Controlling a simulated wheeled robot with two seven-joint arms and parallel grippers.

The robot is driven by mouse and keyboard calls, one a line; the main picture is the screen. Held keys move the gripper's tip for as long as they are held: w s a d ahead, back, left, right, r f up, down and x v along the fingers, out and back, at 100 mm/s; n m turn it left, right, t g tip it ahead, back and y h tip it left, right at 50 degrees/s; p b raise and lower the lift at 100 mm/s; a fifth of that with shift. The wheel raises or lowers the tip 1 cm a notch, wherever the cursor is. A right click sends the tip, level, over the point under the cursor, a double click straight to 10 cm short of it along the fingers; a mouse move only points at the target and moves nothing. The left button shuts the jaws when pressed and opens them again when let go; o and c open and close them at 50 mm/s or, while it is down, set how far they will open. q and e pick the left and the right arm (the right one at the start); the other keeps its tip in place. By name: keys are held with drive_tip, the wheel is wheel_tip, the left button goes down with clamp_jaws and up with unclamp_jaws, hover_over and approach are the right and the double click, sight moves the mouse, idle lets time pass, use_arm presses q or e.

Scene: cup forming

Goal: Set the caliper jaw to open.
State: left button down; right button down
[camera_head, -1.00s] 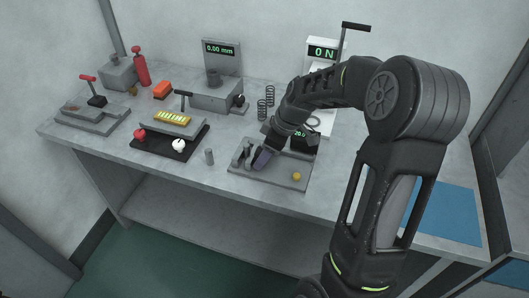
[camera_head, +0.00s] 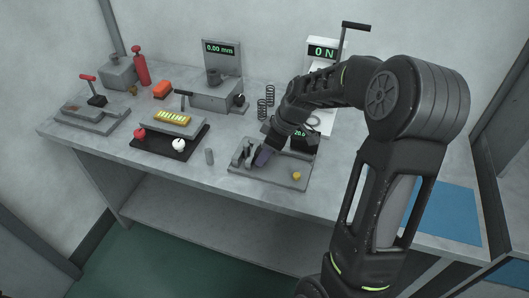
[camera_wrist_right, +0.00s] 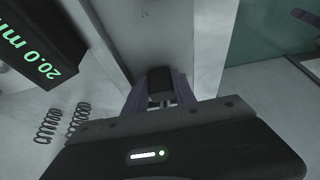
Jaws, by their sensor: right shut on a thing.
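The caliper station is a grey plate (camera_head: 243,181) at the front of the bench, with small upright grey jaws (camera_head: 247,152) at its left part. A yellow knob or ball (camera_head: 296,175) sits at its right part. A dark display (camera_head: 303,142) behind it reads about 20.0; in the right wrist view the display (camera_wrist_right: 40,45) reads 20.0 mm. My right gripper (camera_head: 261,158) is down at the plate beside the jaws. In the right wrist view its fingers (camera_wrist_right: 161,97) are shut on a dark block (camera_wrist_right: 160,80), which looks like the caliper's sliding part. My left gripper is out of view.
Springs (camera_head: 266,100), a gauge reading 0.00 mm (camera_head: 220,49) and a force display reading 0 N (camera_head: 323,52) are behind. A blue mat (camera_head: 445,212) lies right.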

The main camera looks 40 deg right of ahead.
idle(0.8)
drive_tip(key=shift+s+d+f+b, duration=0.15)
drive_tip(key=shift+s+d+b, duration=0.1)
drive_tip(key=shift+b, duration=0.2)
drive_tip(key=shift+s+d+b, duration=0.6)
drive_tip(key=shift+s+b, duration=0.1)
drive_tip(key=shift+s, duration=0.15)
drive_tip(key=c, duration=1)
unclamp_jaws()
drive_tip(key=shift+s, duration=0.1)
drive_tip(key=shift+r, duration=0.25)
